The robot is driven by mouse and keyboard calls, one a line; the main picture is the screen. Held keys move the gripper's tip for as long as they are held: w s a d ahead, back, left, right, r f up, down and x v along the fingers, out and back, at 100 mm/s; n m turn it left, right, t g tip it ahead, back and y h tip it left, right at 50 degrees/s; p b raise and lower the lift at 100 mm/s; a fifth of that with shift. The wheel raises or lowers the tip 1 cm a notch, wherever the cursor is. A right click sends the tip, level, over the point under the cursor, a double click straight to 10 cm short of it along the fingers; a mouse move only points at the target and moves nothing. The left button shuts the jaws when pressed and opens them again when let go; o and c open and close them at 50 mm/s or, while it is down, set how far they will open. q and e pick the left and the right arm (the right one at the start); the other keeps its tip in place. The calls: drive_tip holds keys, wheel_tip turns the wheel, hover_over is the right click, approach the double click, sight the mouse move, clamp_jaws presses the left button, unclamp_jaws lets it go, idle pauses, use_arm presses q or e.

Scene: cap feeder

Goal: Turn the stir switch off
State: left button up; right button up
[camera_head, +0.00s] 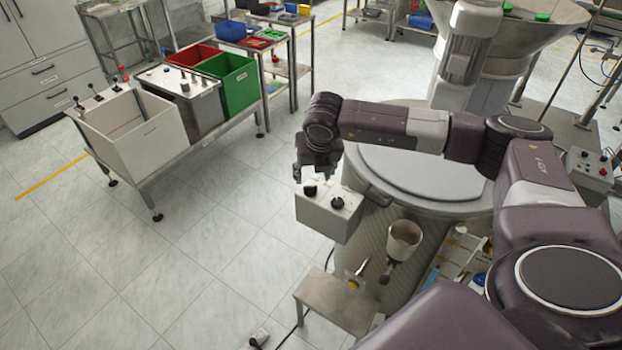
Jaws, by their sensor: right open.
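A light grey control box (322,220) is mounted on the side of the large round metal feeder (420,168). On its top are two black rotary knobs, a left knob (310,190) and a right knob (337,202). I cannot read any label telling which one is the stir switch. My right arm reaches in from the right, and my right gripper (312,177) points down just above the left knob. The gripper is open and empty. I cannot tell whether a fingertip touches the knob. My left gripper is out of view.
A metal scoop (403,241) hangs on the feeder's side, above a small steel stool (338,303). Another control box (590,170) with a red button stands at the far right. A bench with white (133,128), red and green (236,92) bins stands at left. The floor between is clear.

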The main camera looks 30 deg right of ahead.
sight(311, 186)
drive_tip(key=p+x, duration=0.2)
drive_tip(key=x, duration=0.4)
drive_tip(key=shift+w, duration=0.1)
drive_tip(key=shift+w+f, duration=0.2)
drive_tip(key=shift+f, duration=0.4)
